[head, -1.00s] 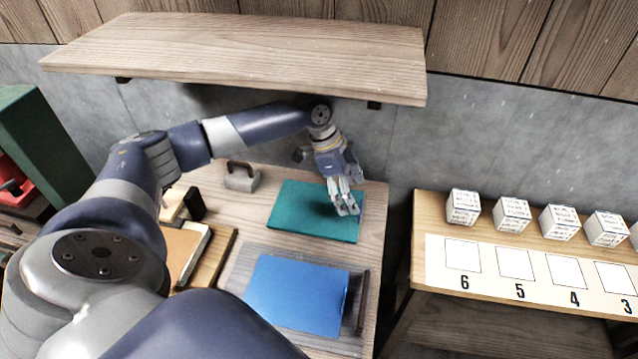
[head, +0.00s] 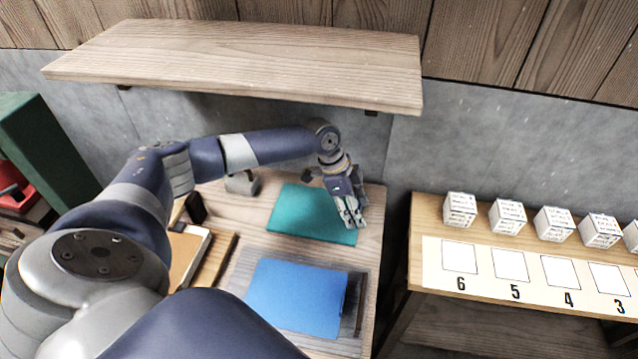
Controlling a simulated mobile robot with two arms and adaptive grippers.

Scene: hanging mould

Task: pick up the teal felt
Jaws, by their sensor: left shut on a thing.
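The teal felt (head: 304,213) lies flat on the wooden table, towards its back right. My left gripper (head: 354,222) is at the felt's right edge, with its fingers pointing down. It is shut on the felt at that edge. The fingers hide a small part of the edge. The felt still looks flat against the table. My right gripper is not in view.
A blue sheet (head: 297,296) lies on a board in front of the felt. A grey block with a handle (head: 243,184) stands behind left. A wooden shelf (head: 240,65) overhangs the table. White cubes (head: 460,209) stand on a numbered bench at right.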

